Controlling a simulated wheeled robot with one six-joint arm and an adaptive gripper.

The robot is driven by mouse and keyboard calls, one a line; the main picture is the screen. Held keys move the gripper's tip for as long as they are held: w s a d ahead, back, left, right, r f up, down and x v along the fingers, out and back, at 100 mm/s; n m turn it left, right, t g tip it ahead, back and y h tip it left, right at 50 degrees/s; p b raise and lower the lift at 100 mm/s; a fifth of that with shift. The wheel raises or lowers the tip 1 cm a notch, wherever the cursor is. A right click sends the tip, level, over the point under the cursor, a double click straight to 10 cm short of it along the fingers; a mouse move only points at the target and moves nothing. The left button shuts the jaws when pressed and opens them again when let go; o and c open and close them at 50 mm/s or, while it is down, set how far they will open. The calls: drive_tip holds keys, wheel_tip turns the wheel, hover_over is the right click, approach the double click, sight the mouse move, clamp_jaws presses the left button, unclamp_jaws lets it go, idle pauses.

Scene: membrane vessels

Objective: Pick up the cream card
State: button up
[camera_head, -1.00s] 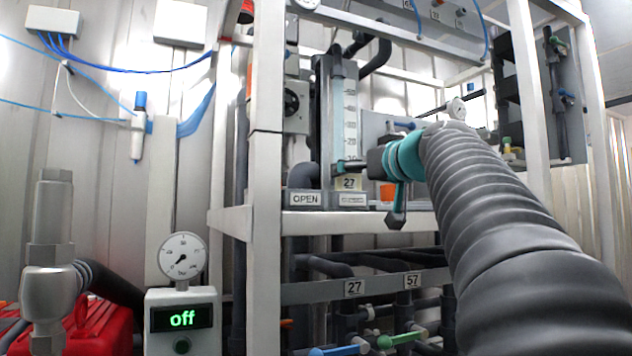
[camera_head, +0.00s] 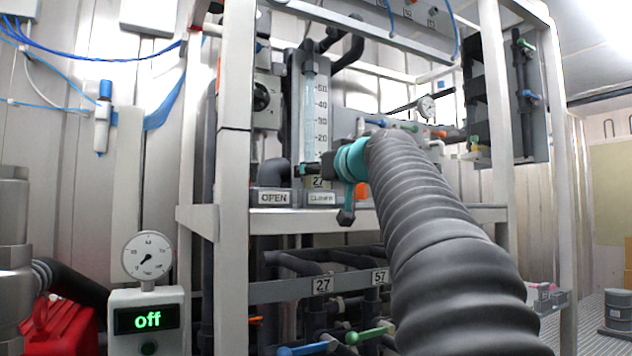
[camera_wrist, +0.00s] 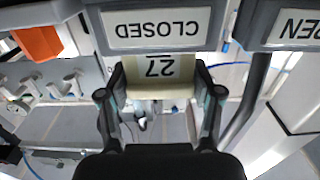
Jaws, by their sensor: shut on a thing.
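The cream card (camera_head: 317,183) carries the number 27. It is at the CLOSED plate (camera_head: 321,198) on the frame's shelf, below the flow tube. In the wrist view the card (camera_wrist: 160,73) shows upside down, between the two fingers and against the CLOSED plate. My gripper (camera_wrist: 160,88) is shut on it, one finger at each side edge. In the head view my gripper (camera_head: 310,170) reaches in from the right and hides the card's upper part. I cannot tell whether the card is clear of its holder.
The OPEN plate (camera_head: 273,198) stands left of the CLOSED plate. A clear scaled tube (camera_head: 310,115) rises behind my gripper. An orange part (camera_wrist: 38,42) is near the card in the wrist view. A white frame post (camera_head: 231,180) stands left, and pipes with valve handles run below the shelf.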

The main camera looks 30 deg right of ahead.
wheel_tip(320, 180, up, 10)
drive_tip(key=p, duration=0.4)
idle(0.4)
